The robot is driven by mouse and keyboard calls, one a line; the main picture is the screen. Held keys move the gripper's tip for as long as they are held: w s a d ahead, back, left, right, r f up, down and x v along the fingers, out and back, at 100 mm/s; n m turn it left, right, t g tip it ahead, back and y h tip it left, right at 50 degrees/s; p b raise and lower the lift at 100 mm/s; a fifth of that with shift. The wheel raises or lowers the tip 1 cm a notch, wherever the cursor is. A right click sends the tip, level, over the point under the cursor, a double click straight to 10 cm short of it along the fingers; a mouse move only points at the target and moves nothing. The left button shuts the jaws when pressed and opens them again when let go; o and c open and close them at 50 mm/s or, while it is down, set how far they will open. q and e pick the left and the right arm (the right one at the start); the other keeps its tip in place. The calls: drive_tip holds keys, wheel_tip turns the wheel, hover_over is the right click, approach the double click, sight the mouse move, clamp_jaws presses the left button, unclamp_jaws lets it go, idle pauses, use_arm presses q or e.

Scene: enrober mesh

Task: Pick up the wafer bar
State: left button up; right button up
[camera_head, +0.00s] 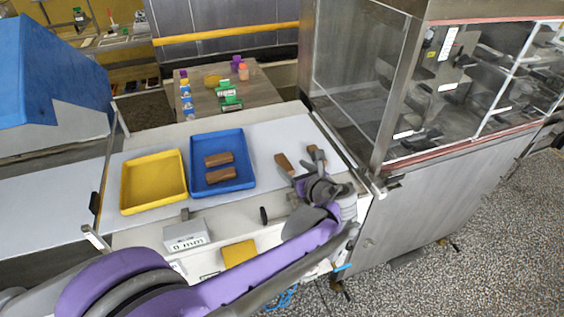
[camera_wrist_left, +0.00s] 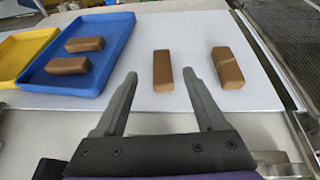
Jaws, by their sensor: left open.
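Two brown bars lie apart on the white surface; the frames do not label which is the wafer bar. The left one, plain brown (camera_wrist_left: 163,71), also shows in the head view (camera_head: 283,162). The right one (camera_wrist_left: 228,68) has a pale diagonal mark and is partly hidden by my gripper in the head view (camera_head: 313,150). My left gripper (camera_head: 306,172) is open and empty. In the left wrist view its fingers (camera_wrist_left: 159,75) point toward the left bar, which appears between the tips and beyond them. My right gripper is not in view.
A blue tray (camera_head: 245,184) left of the loose bars holds two more brown bars (camera_head: 219,159). A yellow tray (camera_head: 126,208) stands beside it. A glass-sided metal machine (camera_head: 383,160) rises close on the right. A grey scale (camera_head: 186,235) sits at the front.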

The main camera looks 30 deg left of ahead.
sight(282, 158)
use_arm(q)
drive_tip(key=x, duration=0.9)
drive_tip(key=shift+w+d+f, duration=0.1)
drive_tip(key=c, duration=1.1)
